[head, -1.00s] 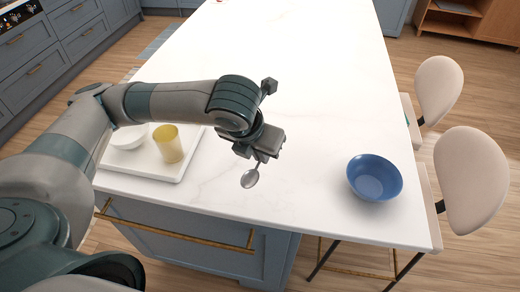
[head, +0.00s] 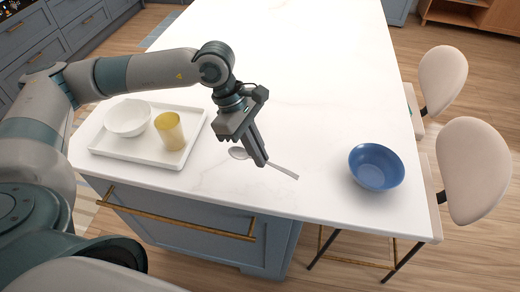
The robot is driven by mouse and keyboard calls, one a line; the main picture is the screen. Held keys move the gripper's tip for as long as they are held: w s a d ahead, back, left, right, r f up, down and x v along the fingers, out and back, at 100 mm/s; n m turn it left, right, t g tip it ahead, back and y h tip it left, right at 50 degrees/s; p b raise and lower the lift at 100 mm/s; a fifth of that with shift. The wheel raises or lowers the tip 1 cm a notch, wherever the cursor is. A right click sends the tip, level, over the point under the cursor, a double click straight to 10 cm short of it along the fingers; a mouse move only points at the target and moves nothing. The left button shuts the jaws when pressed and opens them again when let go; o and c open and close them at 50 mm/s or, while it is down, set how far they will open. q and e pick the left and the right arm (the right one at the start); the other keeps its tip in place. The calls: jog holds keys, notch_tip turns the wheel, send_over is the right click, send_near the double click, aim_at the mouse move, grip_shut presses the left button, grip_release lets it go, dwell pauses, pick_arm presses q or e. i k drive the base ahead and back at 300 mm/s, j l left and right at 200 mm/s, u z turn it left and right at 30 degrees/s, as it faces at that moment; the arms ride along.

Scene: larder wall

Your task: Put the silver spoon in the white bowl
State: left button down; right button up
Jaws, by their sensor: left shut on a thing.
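The silver spoon (head: 284,171) is in the head view, with its bowl to the left and its handle running down to the right. My left gripper (head: 262,162) is shut on the spoon, and the fingers cover part of it. The spoon appears above the white counter; its exact height is hard to tell. The white bowl (head: 127,118) stands upright on the white tray (head: 135,158), to the left of the gripper. The bowl looks empty. My right gripper does not show.
A blue bowl (head: 376,167) stands at the right on the counter (head: 315,80). The counter's middle and far part are clear. Two chairs stand along the right side.

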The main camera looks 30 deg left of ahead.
aim_at(136, 117)
jog(key=j+u, duration=0.2)
jog(key=u, duration=0.15)
jog(key=k+j+u, duration=0.1)
jog(key=j+u, duration=0.15)
jog(key=u, duration=0.15)
jog(key=j+u, duration=0.2)
jog(key=u, duration=0.15)
jog(key=i, duration=0.55)
